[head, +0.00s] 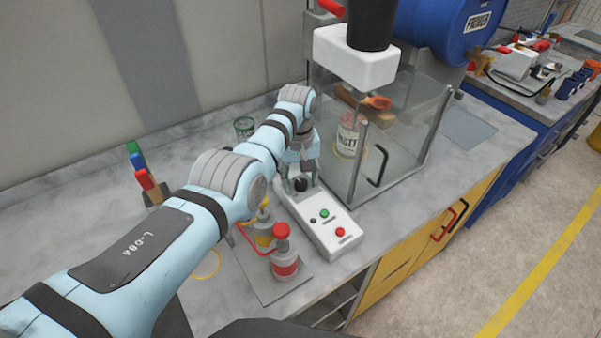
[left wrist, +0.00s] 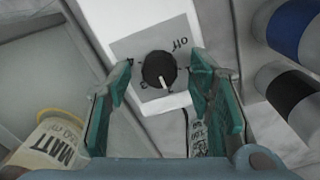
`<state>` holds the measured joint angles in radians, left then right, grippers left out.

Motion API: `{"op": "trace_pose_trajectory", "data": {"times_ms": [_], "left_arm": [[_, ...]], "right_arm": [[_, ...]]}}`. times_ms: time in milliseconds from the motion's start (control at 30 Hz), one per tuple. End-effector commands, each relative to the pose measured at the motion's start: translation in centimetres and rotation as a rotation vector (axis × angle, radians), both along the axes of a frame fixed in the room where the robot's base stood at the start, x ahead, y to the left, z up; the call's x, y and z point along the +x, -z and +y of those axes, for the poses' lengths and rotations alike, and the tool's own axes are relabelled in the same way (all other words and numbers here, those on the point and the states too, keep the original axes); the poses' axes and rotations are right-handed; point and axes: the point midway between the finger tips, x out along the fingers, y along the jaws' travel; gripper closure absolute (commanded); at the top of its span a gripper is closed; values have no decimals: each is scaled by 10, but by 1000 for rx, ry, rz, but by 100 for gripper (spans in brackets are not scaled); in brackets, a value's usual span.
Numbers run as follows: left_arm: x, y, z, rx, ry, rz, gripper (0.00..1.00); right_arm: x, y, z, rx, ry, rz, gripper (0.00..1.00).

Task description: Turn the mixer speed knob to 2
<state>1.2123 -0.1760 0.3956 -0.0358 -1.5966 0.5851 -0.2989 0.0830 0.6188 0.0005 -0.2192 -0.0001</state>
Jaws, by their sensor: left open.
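The mixer speed knob (left wrist: 158,70) is a round black knob on the white control box (head: 325,220). In the left wrist view its white pointer line points toward the lower edge of the picture. The word "off" (left wrist: 180,43) is printed beside the knob, and the other marks around it are too small to read surely. In the head view the knob (head: 301,184) shows at the box's far end. My left gripper (left wrist: 161,76) is open, with its green-lined fingers on either side of the knob; contact cannot be told. My right gripper is not in view.
The box also has a green button (head: 324,213) and a red button (head: 340,232). A clear-walled mixer enclosure (head: 397,130) with a MATT can (head: 348,135) stands right of the knob. A green glass (head: 244,126) stands behind.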

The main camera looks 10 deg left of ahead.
Motion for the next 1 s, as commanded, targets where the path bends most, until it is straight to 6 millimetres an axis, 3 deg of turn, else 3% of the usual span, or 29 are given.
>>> {"op": "trace_pose_trajectory", "data": {"times_ms": [167, 400, 500, 1000], "left_arm": [[0, -32, 1, -1, 0, -7, 52], [0, -96, 3, 1, 0, -4, 52], [-1, -112, 3, 0, 0, -2, 52], [-1, -119, 3, -2, 3, -2, 52]], "right_arm": [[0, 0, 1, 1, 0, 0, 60], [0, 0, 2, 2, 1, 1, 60], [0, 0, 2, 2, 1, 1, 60], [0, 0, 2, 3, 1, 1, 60]]}}
